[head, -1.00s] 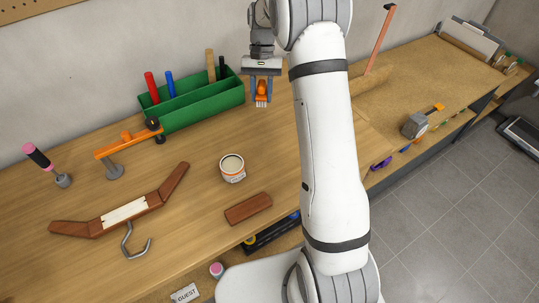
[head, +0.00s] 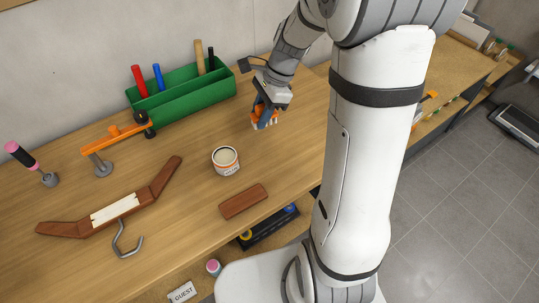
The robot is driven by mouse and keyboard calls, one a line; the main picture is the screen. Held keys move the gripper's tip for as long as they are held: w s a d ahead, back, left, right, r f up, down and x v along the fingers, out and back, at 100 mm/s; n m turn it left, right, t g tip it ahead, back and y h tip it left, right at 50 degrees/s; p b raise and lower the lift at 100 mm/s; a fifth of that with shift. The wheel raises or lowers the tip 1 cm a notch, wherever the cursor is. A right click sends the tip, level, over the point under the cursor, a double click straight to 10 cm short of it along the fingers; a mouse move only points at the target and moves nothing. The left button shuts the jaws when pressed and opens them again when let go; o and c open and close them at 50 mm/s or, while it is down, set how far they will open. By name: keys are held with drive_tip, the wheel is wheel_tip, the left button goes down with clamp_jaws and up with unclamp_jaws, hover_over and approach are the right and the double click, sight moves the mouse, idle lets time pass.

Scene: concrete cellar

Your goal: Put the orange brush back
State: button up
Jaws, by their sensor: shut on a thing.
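The orange brush (head: 276,118) is held in my gripper (head: 265,114), which is shut on it. The jaws hide much of the brush, and only orange parts and a pale lower edge show. My gripper is tilted, low over the wooden bench, to the right of the green toolbox (head: 190,108) and behind the white tin (head: 226,160). I cannot tell whether the brush touches the bench top. The toolbox holds a red handle, a blue handle, a wooden handle and a black handle, all upright.
An orange tool on a grey stand (head: 100,165) and a pink-tipped tool (head: 28,160) stand at the left. A wooden hanger (head: 115,208) with a metal hook lies in front. A brown block (head: 243,201) lies near the bench's front edge. Bare bench surrounds the tin.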

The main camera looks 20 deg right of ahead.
drive_tip(key=s+m, duration=0.2)
drive_tip(key=t, duration=0.1)
approach(259, 156)
drive_tip(key=x, duration=0.5)
drive_tip(key=shift+w+a+f, duration=0.1)
drive_tip(key=shift+a+f, duration=0.15)
drive_tip(key=shift+a, duration=0.05)
drive_tip(key=shift+f+b, duration=0.2)
drive_tip(key=shift+b, duration=0.15)
drive_tip(key=o, duration=0.9)
